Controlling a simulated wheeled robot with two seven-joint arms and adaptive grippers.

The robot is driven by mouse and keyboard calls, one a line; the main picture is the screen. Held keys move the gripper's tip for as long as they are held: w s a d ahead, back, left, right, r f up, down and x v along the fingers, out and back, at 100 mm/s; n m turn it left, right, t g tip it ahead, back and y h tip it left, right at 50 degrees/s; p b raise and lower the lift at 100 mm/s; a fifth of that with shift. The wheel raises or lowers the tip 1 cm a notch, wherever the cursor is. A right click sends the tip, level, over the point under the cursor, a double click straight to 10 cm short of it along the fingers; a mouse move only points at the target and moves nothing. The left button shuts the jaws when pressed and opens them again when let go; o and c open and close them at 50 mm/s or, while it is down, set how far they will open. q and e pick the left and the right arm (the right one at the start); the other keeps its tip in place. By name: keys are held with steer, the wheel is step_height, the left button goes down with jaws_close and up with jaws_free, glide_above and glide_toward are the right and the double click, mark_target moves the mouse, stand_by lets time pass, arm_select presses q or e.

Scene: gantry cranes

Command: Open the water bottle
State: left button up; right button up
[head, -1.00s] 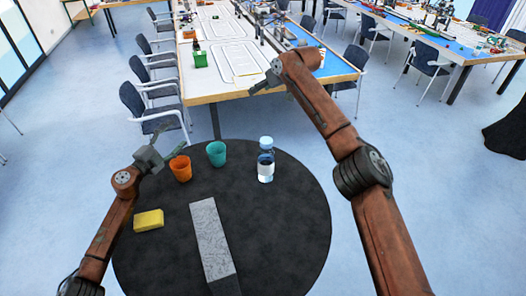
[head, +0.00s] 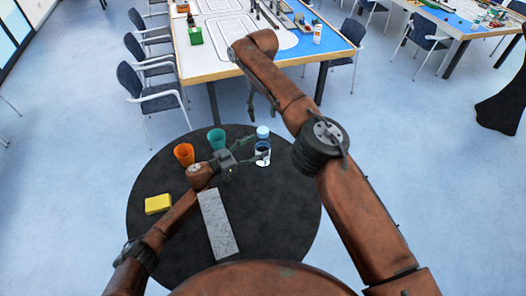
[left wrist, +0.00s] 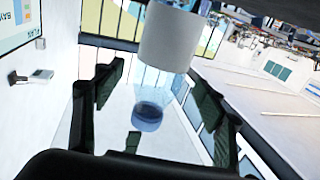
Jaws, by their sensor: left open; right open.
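The water bottle (head: 262,154), clear with a white label and blue cap (head: 263,132), stands upright on the round black table (head: 285,205). My left gripper (head: 254,150) is open at its left side, with its fingers reaching toward the bottle. In the left wrist view the bottle (left wrist: 170,40) appears upside down, with its cap lower, between the two spread fingers (left wrist: 155,105). I cannot tell whether either finger touches it. My right gripper (head: 263,106) is open and empty, fingers pointing down, above and beyond the bottle in the head view.
An orange cup (head: 184,153) and a teal cup (head: 216,138) stand left of the bottle, close to my left gripper. A yellow sponge (head: 158,204) and a grey speckled slab (head: 218,225) lie nearer. The table's right side is clear. A long work table (head: 225,72) stands beyond.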

arm_select(q)
steer(key=x, duration=0.2)
steer(key=shift+w+d, duration=0.1)
steer(key=shift+d, duration=0.2)
steer(key=shift+w, duration=0.1)
steer(key=shift+c, duration=0.2)
jaws_close()
jaws_free()
stand_by(0.3)
